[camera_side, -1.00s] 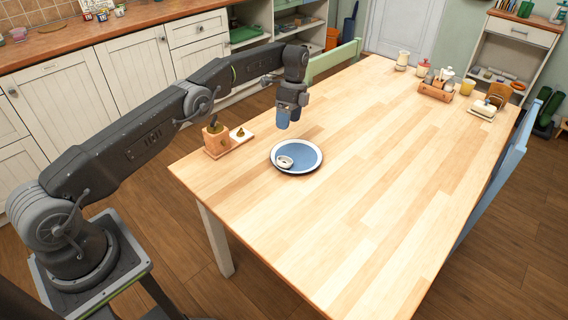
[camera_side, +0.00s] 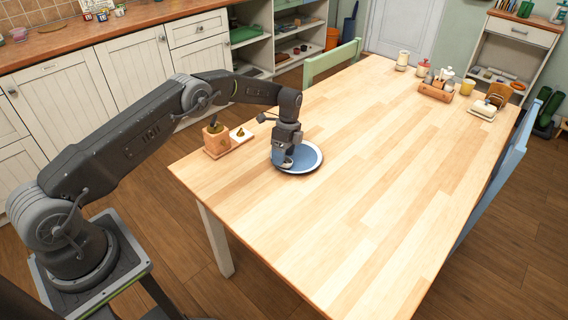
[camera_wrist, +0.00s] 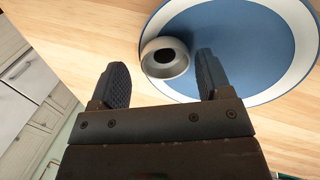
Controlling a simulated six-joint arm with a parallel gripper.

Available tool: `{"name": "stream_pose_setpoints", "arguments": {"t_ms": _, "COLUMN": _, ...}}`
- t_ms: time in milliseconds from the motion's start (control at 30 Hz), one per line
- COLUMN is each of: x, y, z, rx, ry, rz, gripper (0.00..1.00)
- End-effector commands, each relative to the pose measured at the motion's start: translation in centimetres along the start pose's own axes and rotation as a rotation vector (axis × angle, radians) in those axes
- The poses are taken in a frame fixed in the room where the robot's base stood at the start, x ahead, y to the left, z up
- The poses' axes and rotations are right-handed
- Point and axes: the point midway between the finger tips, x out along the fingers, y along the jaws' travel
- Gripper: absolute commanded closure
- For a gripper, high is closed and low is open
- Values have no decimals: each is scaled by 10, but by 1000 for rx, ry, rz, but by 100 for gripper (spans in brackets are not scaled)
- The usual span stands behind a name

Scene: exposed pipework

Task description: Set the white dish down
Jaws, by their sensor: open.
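The small white dish (camera_wrist: 152,45) with a dark middle sits on a blue plate with a white rim (camera_wrist: 235,50), close to the plate's edge. In the side view the dish (camera_side: 287,164) is mostly hidden by my gripper (camera_side: 282,158), which is low over the left part of the plate (camera_side: 308,160). In the wrist view the two dark fingers are apart, with the dish just beyond and between their tips. No grip on the dish shows; I cannot tell whether a finger touches it.
A wooden board with a wooden block (camera_side: 216,138) and a small item stands left of the plate at the table's edge. A wooden caddy (camera_side: 436,90) and a butter dish (camera_side: 483,109) stand far right. The middle of the table (camera_side: 380,160) is clear.

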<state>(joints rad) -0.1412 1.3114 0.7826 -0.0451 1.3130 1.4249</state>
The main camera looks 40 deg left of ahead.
Motion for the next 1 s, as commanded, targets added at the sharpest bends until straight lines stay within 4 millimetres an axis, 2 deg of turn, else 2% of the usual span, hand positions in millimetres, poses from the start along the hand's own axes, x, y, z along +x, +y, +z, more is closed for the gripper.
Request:
{"name": "stream_pose_setpoints", "arguments": {"t_ms": 133, "x": 14, "y": 0, "z": 0, "rx": 0, "ry": 0, "rz": 1, "gripper": 29}}
{"name": "stream_pose_setpoints", "arguments": {"t_ms": 367, "x": 15, "y": 0, "z": 0, "rx": 0, "ry": 0, "rz": 0, "gripper": 29}}
{"name": "stream_pose_setpoints", "arguments": {"t_ms": 800, "x": 15, "y": 0, "z": 0, "rx": 0, "ry": 0, "rz": 0, "gripper": 69}}
{"name": "stream_pose_setpoints", "arguments": {"t_ms": 867, "x": 15, "y": 0, "z": 0, "rx": 0, "ry": 0, "rz": -1, "gripper": 73}}
{"name": "stream_pose_setpoints", "arguments": {"t_ms": 1000, "x": 15, "y": 0, "z": 0, "rx": 0, "ry": 0, "rz": -1, "gripper": 73}}
